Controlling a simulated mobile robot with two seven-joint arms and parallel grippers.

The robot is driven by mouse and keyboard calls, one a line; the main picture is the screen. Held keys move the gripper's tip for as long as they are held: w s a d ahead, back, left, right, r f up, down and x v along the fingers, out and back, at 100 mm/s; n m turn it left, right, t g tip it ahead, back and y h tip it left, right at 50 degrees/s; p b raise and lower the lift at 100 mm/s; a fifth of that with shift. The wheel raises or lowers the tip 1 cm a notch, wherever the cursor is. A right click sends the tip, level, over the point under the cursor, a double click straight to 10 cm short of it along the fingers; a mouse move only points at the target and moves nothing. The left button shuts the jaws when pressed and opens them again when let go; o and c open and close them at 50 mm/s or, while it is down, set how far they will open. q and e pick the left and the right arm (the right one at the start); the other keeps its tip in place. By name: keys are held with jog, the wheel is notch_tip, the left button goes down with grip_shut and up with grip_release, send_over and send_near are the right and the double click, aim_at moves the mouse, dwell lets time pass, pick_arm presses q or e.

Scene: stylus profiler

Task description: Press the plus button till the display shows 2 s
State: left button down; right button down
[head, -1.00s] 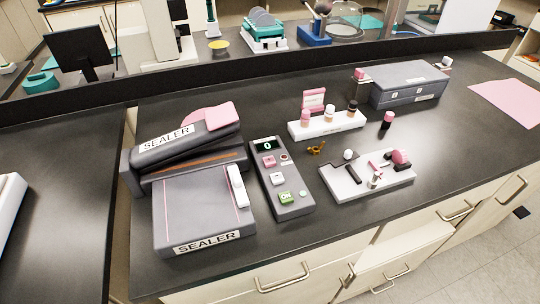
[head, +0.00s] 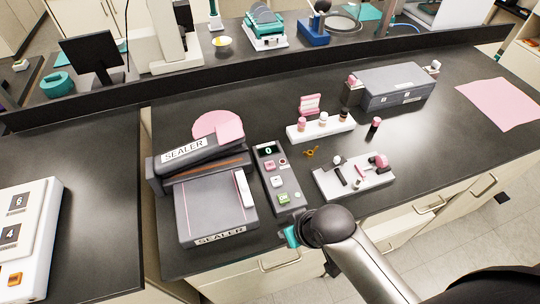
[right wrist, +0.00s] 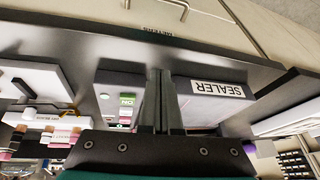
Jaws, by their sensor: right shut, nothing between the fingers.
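A grey control box (head: 291,206) stands on the black bench beside the sealer (head: 205,212). Its dark display (head: 268,151) reads 0 in green. Below it are a pink button (head: 270,166), a white button (head: 276,182) and a green ON button (head: 284,198); the marks on the pink and white ones are too small to read. My right gripper (right wrist: 158,75) is shut and empty at the bench's front edge. In the head view its fingers are hidden behind my wrist, near the box's front end. The right wrist view shows the green button (right wrist: 127,100) upside down. My left gripper is not in view.
A white rack (head: 320,127) with several small bottles and a white tray (head: 345,186) of small tools stand right of the box. A grey drawer case (head: 398,85) is farther back.

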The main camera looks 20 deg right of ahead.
jog(key=w+a+r+y, duration=0.2)
jog(key=w+r, duration=0.1)
jog(key=w, duration=0.3)
notch_tip(320, 180, up, 7)
jog(key=m+t+y+p, duration=0.1)
jog(key=m+t+p, duration=0.1)
jog(key=m+t, duration=0.15)
send_over(273, 167)
jog(key=shift+g, duration=0.35)
jog(key=shift+f+b, duration=0.2)
jog(key=shift+b, duration=0.1)
notch_tip(273, 167, down, 7)
jog(key=b, duration=0.7)
jog(key=shift+f+b, duration=0.15)
jog(key=shift+b, duration=0.2)
jog(key=shift+f+b, duration=0.35)
jog(key=shift+f, duration=0.3)
jog(key=shift+f, duration=0.1)
jog(key=shift+f, duration=0.3)
